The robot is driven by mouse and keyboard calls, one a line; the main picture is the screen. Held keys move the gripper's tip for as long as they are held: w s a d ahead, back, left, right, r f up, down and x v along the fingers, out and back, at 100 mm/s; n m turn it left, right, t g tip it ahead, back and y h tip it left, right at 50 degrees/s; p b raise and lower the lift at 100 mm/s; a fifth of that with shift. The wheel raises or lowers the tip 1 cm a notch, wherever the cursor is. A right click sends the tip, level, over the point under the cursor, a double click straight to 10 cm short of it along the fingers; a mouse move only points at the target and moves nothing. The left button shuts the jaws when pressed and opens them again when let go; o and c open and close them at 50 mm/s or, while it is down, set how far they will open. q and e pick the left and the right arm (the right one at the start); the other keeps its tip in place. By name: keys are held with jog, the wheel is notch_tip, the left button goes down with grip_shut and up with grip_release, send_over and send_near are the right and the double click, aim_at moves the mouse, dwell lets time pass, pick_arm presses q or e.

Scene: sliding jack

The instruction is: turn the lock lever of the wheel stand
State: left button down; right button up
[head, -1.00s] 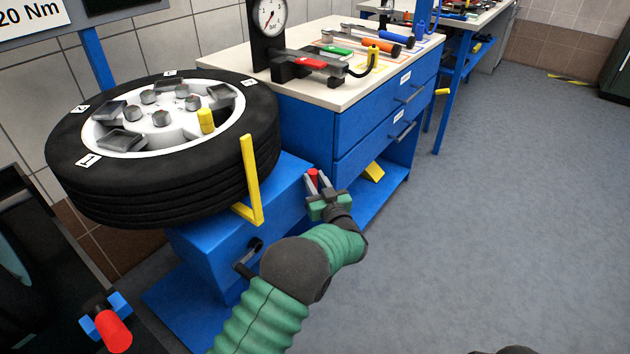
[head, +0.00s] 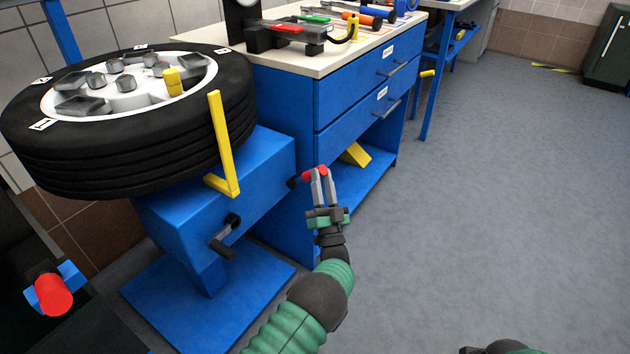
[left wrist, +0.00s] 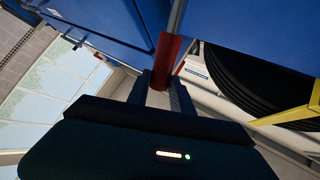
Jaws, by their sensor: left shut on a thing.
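The wheel stand (head: 215,185) is a blue block on a post and base plate, with a black tyre (head: 130,150) lying flat on top. A lock lever with a red grip (head: 309,175) sticks out from the stand's right side on a dark shaft. My left gripper (head: 319,174) is shut on the red grip, with its fingers pointing up and away. In the left wrist view, the red grip (left wrist: 168,58) lies between the two fingertips (left wrist: 160,88). The fingers hide part of the grip.
A yellow L-shaped arm (head: 223,150) and a black crank (head: 225,238) are on the stand's near side. A blue drawer cabinet (head: 350,95) stands close behind the lever. A red-ended part (head: 53,294) is at lower left. The floor at right is clear.

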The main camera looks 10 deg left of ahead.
pick_arm(q)
jog(key=shift+s+d+f+m+t+h+b, duration=0.1)
jog(key=shift+d+f+m+t+h+b, duration=0.15)
jog(key=shift+f+m+t+h+b, duration=0.7)
jog(key=shift+s+d+f+m+t+h+b, duration=0.1)
jog(key=shift+d+f+m+t+h+b, duration=0.25)
jog(key=shift+m+h, duration=0.65)
jog(key=shift+s+d+f+m+t+h+b, duration=0.15)
jog(key=shift+f+m+t+h+b, duration=0.5)
jog(key=shift+m, duration=0.7)
jog(key=shift+w, duration=0.1)
jog(key=c, duration=1.4)
grip_release()
jog(key=shift+f, duration=0.15)
